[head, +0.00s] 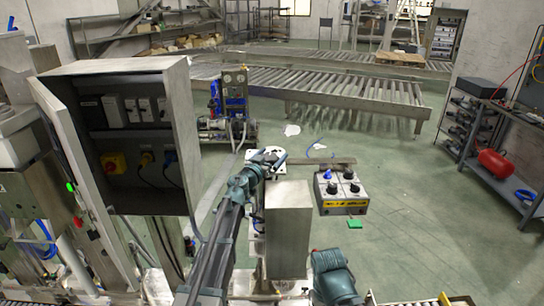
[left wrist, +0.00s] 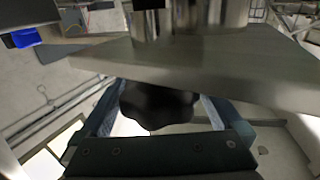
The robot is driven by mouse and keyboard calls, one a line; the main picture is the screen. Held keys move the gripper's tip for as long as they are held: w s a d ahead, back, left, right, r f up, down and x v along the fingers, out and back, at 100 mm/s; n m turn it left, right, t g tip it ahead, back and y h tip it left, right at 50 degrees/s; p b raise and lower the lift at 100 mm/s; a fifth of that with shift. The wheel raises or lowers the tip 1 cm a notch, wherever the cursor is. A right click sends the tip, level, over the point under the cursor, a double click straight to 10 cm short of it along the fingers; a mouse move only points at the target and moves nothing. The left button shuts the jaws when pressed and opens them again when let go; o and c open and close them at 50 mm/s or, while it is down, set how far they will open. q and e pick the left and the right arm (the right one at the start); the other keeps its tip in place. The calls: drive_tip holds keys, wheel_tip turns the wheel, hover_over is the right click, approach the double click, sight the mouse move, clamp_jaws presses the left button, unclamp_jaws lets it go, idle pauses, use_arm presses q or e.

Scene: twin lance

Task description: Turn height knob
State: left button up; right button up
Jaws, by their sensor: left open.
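A black lobed knob (left wrist: 158,106) shows in the left wrist view, under the edge of a grey metal plate (left wrist: 200,62). I take it for the height knob. My left gripper (left wrist: 157,112) is open, with one blue finger on each side of the knob; I cannot tell whether either finger touches it. In the head view my left gripper (head: 270,158) is at the far end of my left arm, near the middle, and the knob cannot be made out there. My right gripper is not in view.
A grey control box (head: 342,201) with several black knobs stands right of my left gripper. An open electrical cabinet (head: 180,125) is at the left. Roller conveyors (head: 340,88) cross the back. A shelf (head: 500,125) holds a red tank (head: 497,164). The floor at right is mostly clear.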

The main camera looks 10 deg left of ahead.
use_arm(q)
drive_tip(key=shift+c, duration=0.2)
drive_tip(key=c, duration=1)
drive_tip(key=shift+c, duration=0.2)
drive_tip(key=shift+m+h, duration=0.3)
drive_tip(key=shift+h, duration=0.2)
drive_tip(key=m+g+h, duration=0.2)
drive_tip(key=h, duration=0.1)
drive_tip(key=shift+d+m+h, duration=0.15)
drive_tip(key=shift+m+h, duration=0.25)
drive_tip(key=m+g+h, duration=0.4)
drive_tip(key=g+h, duration=0.1)
drive_tip(key=shift+s+d+m, duration=0.2)
drive_tip(key=shift+d+m, duration=0.1)
drive_tip(key=shift+d, duration=0.05)
drive_tip(key=m+g+h, duration=0.1)
drive_tip(key=g, duration=0.1)
drive_tip(key=m+g, duration=0.1)
drive_tip(key=g, duration=0.1)
drive_tip(key=s+m+g+h, duration=0.1)
drive_tip(key=m+g, duration=0.1)
drive_tip(key=shift+d+h, duration=0.2)
drive_tip(key=shift+h, duration=0.1)
drive_tip(key=shift+s+d+m+g, duration=0.1)
drive_tip(key=shift+s+m+g, duration=0.15)
drive_tip(key=shift+m+g, duration=0.95)
drive_tip(key=shift+s+m+g, duration=0.25)
drive_tip(key=shift+m+g, duration=0.35)
drive_tip(key=shift+g, duration=1.1)
